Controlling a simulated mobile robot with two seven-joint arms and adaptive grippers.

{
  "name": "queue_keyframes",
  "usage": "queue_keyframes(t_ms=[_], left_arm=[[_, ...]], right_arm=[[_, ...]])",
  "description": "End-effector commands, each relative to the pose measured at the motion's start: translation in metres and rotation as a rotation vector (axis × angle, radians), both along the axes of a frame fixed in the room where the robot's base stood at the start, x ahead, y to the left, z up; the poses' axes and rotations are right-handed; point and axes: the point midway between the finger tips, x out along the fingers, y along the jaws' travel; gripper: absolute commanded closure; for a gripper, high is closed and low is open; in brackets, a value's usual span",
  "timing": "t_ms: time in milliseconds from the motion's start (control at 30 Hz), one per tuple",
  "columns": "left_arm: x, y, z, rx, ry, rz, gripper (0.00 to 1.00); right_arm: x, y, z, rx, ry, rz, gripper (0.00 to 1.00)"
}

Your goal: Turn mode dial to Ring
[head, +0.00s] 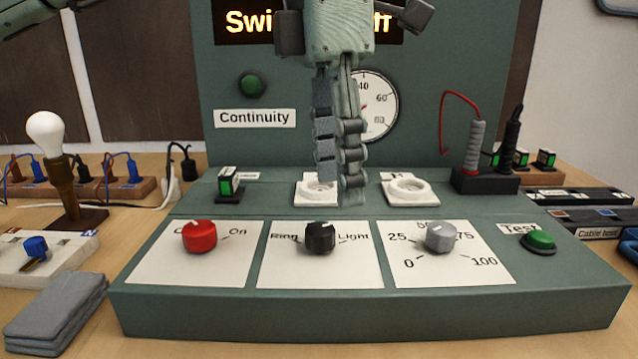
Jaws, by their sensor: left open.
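The mode dial (320,240) is a black knob on a white card, with "Ring" at its left and "Light" at its right. A pale mark shows at its top, pointing roughly upward between the two words. My left gripper (340,190) hangs from above, fingers down, just behind and above the dial, with a gap between them. Its fingers look close together from this angle, but they are open and hold nothing. The fingers partly cover a white round socket (308,192) and the gauge (378,108). My right gripper is out of view.
A red knob (199,240) stands left of the dial and a grey knob (440,240) right of it. A green test button (538,240) is farther right. Probes (474,148) stand in a black holder at the back right. A bulb (45,135) stands at left.

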Motion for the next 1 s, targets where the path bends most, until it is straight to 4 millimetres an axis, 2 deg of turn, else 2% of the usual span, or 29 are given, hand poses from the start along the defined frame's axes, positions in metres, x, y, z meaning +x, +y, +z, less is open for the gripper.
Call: queue_keyframes(t_ms=[67, 167, 367, 600, 733, 967, 1000], left_arm=[[0.004, 0.014, 0.007, 0.057, -0.034, 0.018, 0.51], [0.005, 0.020, 0.003, 0.081, -0.044, 0.026, 0.51], [0.005, 0.020, -0.028, 0.081, -0.041, 0.024, 0.51], [0.005, 0.019, -0.059, 0.077, -0.041, 0.024, 0.51], [0.004, 0.019, -0.066, 0.077, -0.041, 0.024, 0.51], [0.005, 0.018, -0.067, 0.076, -0.041, 0.024, 0.51], [0.005, 0.018, -0.067, 0.076, -0.041, 0.024, 0.53]], right_arm=[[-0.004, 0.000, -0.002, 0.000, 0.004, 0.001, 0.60], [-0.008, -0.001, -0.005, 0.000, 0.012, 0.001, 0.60], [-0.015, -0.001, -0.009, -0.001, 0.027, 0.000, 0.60], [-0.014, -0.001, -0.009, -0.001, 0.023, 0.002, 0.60], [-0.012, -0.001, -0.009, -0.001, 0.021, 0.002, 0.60], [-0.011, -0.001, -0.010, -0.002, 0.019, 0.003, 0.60], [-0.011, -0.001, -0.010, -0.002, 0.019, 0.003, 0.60]])
